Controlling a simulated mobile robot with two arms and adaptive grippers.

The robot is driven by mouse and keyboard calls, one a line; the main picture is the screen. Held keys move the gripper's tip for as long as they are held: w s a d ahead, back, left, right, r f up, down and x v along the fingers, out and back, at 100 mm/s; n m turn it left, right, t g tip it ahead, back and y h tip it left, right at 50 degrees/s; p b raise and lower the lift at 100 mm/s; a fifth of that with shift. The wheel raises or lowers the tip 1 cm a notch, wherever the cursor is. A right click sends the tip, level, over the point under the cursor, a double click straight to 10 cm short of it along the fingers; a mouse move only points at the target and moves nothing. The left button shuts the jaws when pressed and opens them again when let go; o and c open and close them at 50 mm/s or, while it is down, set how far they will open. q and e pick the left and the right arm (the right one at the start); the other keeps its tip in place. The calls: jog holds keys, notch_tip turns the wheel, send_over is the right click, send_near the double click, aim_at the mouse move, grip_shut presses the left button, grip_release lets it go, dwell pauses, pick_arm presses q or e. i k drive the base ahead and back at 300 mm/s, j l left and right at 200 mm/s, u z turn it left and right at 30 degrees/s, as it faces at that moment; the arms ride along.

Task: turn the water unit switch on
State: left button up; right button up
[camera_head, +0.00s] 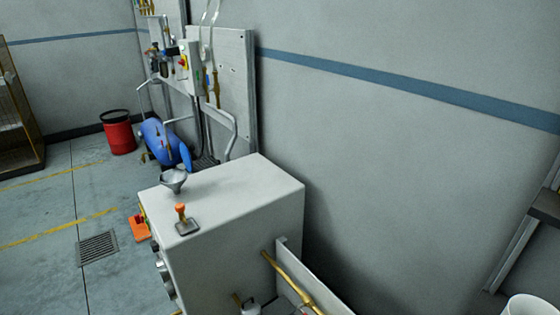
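A wall panel (236,62) at the back carries a pale switch box (195,68) with a small red and yellow switch (183,62) on its left face. The switch is too small to tell its position. A blue tank or pump (166,143) stands on the floor below the panel, with pipes and hoses around it. I cannot tell for certain that this is the water unit. Neither of my grippers is in view.
A large white cabinet (245,205) stands in front, with a metal funnel (173,180) and an orange-handled stamp (182,212) on top. A red bin (119,135) and shelving (15,115) are at the left. The floor at left is mostly clear, with a drain grate (97,249).

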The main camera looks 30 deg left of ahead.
aim_at(139, 218)
jog(key=u, duration=1.55)
